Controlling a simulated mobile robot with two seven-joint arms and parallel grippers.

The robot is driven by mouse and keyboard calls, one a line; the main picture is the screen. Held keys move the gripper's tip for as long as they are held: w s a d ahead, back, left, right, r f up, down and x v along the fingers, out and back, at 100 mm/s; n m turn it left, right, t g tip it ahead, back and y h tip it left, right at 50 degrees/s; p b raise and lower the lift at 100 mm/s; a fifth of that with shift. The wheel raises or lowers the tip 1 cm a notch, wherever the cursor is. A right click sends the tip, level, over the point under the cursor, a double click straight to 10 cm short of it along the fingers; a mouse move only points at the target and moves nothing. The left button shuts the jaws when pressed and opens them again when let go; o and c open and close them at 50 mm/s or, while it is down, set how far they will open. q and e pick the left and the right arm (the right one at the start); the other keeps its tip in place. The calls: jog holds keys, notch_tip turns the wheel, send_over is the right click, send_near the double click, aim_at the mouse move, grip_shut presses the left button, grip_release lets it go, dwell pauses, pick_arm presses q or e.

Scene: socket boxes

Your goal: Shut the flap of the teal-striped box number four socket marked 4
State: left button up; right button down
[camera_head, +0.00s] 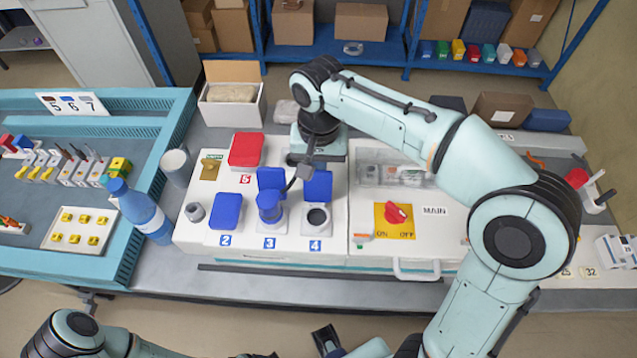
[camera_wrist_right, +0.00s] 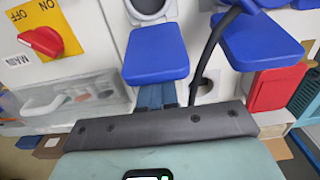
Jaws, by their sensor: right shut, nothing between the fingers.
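The teal-striped white box (camera_head: 190,236) holds numbered sockets. Socket 4 (camera_head: 317,217) is a round opening above its blue label 4. Its blue flap (camera_head: 318,187) stands raised open behind it; the flap also shows in the right wrist view (camera_wrist_right: 155,52). My right gripper (camera_head: 318,166) is shut and empty, just behind this flap. Its fingers show in the right wrist view (camera_wrist_right: 157,95), with the tips hidden by the flap; I cannot tell whether they touch it. A dark gripper end, seemingly my left one (camera_head: 326,340), is partly cut off at the bottom edge.
A blue plug (camera_head: 269,207) stands in socket 3, its black cable (camera_head: 293,182) rising close beside my right gripper. The flap of 3 (camera_head: 270,178) is open. Flaps 2 (camera_head: 226,210) and 5 (camera_head: 246,150) are shut. The MAIN switch (camera_head: 396,213) lies right.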

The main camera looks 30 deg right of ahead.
aim_at(317, 189)
jog(key=shift+s+a+f+b, duration=0.1)
jog(key=shift+s+a+b, duration=0.15)
jog(key=shift+s+a, duration=0.25)
jog(key=shift+s+a+r+b, duration=0.1)
jog(key=shift+s+a+b, duration=0.15)
jog(key=shift+s, duration=0.45)
jog(key=shift+s+a+f+b, duration=0.1)
jog(key=shift+s+a+b, duration=0.1)
jog(key=shift+s+a, duration=0.3)
pick_arm(q)
jog(key=r+p, duration=0.1)
jog(key=p, duration=0.1)
jog(key=w+r+p, duration=0.1)
jog(key=r+p, duration=0.1)
jog(key=w+r+p, duration=0.1)
jog(key=shift+w+r+p, duration=0.2)
jog(key=shift+r+p, duration=0.2)
pick_arm(e)
notch_tip(317, 189, up, 7)
jog(key=shift+d, duration=0.15)
pick_arm(q)
jog(key=shift+s, duration=0.1)
pick_arm(e)
jog(key=shift+s, duration=0.1)
